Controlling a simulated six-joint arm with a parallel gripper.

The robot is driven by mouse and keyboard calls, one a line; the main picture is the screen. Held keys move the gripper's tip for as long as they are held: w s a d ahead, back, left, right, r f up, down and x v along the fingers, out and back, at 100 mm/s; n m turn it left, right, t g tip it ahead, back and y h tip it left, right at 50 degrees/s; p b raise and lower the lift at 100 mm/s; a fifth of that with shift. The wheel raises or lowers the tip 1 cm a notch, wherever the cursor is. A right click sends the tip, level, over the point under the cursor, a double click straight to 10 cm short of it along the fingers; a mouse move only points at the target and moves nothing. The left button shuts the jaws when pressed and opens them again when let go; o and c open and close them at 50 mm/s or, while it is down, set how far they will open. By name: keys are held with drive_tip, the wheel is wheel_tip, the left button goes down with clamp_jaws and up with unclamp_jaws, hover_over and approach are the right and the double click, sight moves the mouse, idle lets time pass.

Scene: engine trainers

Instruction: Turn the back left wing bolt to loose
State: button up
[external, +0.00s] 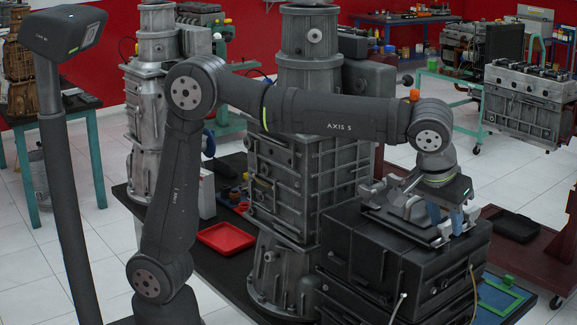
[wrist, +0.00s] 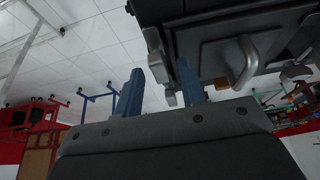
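My gripper (external: 446,218) points down at the top of a black box-shaped engine unit (external: 400,250) at the right in the external view. Its two blue fingers (wrist: 160,97) stand apart in the wrist view. A light grey wing-shaped part (wrist: 158,68), likely a wing bolt, shows in the gap between them. I cannot tell whether either finger touches it. Another curved grey wing (wrist: 243,62) stands on the dark unit (wrist: 215,30) to the right. In the external view the gripper and wrist hide part of the unit's top, so which bolt is the back left one is unclear.
A tall grey engine housing (external: 300,165) stands left of the unit, under my arm. A red tray (external: 226,238) lies on the dark bench. A green frame (external: 500,297) is at the front right. A dark stand (external: 535,260) is close on the right.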

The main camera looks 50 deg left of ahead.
drive_tip(key=v, duration=1.7)
drive_tip(key=shift+s, duration=0.15)
drive_tip(key=x, duration=1.7)
drive_tip(key=shift+f, duration=0.1)
